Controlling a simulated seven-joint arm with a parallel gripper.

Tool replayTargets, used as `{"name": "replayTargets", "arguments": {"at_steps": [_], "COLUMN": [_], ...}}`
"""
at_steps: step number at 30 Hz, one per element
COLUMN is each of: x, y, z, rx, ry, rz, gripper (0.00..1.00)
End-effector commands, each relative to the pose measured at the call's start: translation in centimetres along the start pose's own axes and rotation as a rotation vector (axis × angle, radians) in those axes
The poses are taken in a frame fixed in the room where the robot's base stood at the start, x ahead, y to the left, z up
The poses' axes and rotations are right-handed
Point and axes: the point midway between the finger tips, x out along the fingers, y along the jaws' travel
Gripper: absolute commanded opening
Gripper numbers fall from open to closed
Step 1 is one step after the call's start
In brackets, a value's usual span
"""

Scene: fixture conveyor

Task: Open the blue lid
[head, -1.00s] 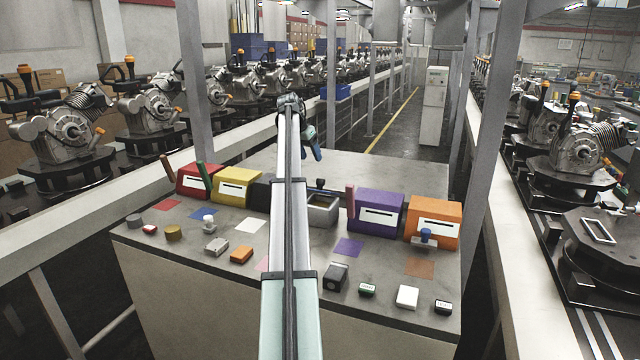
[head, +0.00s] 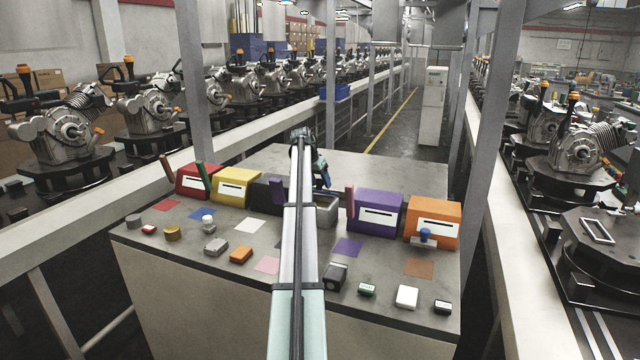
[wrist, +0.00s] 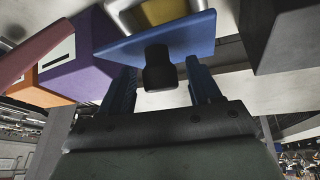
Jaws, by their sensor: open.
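The blue lid (wrist: 165,38) is a flat plate with a black knob (wrist: 158,72) in the wrist view. My gripper (wrist: 160,90) is open, with one blue finger on each side of the knob; I cannot tell whether they touch it. A light rim and yellow surface of the grey box (wrist: 200,6) show beyond the lid's edge. In the head view, my gripper (head: 321,180) is just above the back of the grey box (head: 328,215). My arm hides much of that box, and the lid is hard to make out there.
A purple box (head: 376,226) and an orange box (head: 433,232) stand on the right. A red box (head: 193,184) and a yellow box (head: 234,192) stand on the left. Several small items and coloured patches lie along the front of the grey table (head: 200,262). The table behind is clear.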

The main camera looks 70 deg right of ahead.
Motion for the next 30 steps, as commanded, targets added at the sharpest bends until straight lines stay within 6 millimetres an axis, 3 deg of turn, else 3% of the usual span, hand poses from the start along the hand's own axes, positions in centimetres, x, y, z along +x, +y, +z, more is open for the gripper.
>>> {"name": "replayTargets", "arguments": {"at_steps": [12, 30], "x": [0.69, 0.66], "y": [-0.02, -0.02], "z": [0.03, 0.04], "rx": [0.0, 0.0], "ry": [0.0, -0.001], "rz": [0.0, 0.0], "gripper": [0.63, 0.06]}}
